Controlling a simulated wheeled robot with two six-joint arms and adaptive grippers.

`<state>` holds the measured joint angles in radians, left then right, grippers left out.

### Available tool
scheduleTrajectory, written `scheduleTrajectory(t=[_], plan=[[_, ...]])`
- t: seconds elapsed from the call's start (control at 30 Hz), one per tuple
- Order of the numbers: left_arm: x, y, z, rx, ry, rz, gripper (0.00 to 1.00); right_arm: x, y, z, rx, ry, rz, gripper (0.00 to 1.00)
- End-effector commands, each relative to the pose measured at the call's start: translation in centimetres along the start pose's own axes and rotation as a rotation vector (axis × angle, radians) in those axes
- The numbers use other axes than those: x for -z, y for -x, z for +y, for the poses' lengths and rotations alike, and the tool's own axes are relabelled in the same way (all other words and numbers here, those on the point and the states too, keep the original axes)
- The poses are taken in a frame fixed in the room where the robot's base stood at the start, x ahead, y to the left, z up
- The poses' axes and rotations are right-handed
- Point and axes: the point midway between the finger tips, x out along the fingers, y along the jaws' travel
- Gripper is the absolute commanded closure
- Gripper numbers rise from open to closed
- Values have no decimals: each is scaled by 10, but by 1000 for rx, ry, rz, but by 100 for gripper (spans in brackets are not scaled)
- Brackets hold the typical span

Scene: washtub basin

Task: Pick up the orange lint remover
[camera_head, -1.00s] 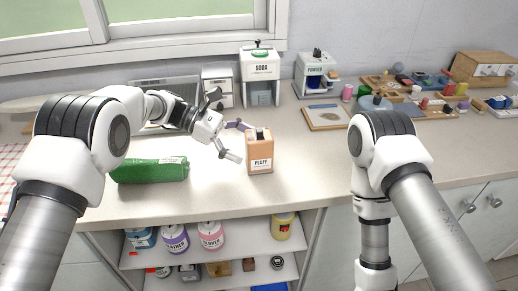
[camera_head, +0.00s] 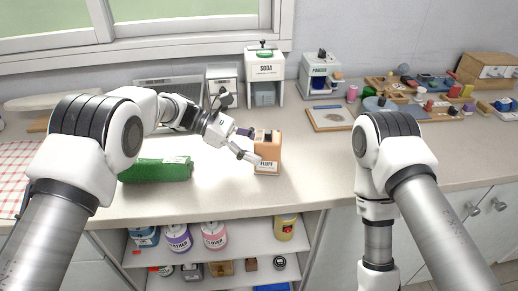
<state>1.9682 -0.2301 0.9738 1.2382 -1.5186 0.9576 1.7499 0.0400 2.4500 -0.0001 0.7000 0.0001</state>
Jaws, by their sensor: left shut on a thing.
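The orange lint remover (camera_head: 268,149), a boxy orange item with a dark top and a label ending in "LUFF", stands upright on the counter. My left gripper (camera_head: 251,146) is at its left side, with its fingers closed on it; one finger covers part of the label. The far finger is partly hidden. My right arm (camera_head: 392,150) hangs at the right with its gripper out of the picture.
A green bottle (camera_head: 155,170) lies on the counter at the left, below my left arm. The soda dispenser (camera_head: 263,72) and powder dispenser (camera_head: 320,73) stand behind. A framed board (camera_head: 329,117) lies to the right. The counter's front middle is clear.

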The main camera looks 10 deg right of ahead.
Motion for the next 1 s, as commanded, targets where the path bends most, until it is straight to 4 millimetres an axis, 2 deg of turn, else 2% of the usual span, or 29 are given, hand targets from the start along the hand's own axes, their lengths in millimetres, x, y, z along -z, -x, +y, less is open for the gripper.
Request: scheduleTrajectory(t=[0.07, 0.1, 0.17, 0.4, 0.57, 0.8, 0.9, 1.0], plan=[[-4, 1, 0, 0, 0, 0, 66, 0, 4, 0, 0, 0, 0, 9], [-6, 3, 0, 0, 0, 0, 72, 0, 7, 0, 0, 0, 0, 9], [-12, 5, 0, 0, 0, 0, 72, 0, 14, 0, 0, 0, 0, 9], [-43, 17, -2, 1, 2, 0, 72, 0, 52, 0, 0, 0, 0, 9], [-50, 10, -37, 2, 6, -1, 72, 0, 78, -1, 0, 0, 0, 9], [-65, -5, -110, 3, 7, 2, 72, 0, 131, -1, 0, 0, 1, 9], [-66, -11, -133, 2, 5, 0, 72, 0, 143, -1, 0, 0, 0, 9], [-65, -16, -147, 2, 2, 0, 72, 0, 148, -1, 0, 0, 0, 9]])
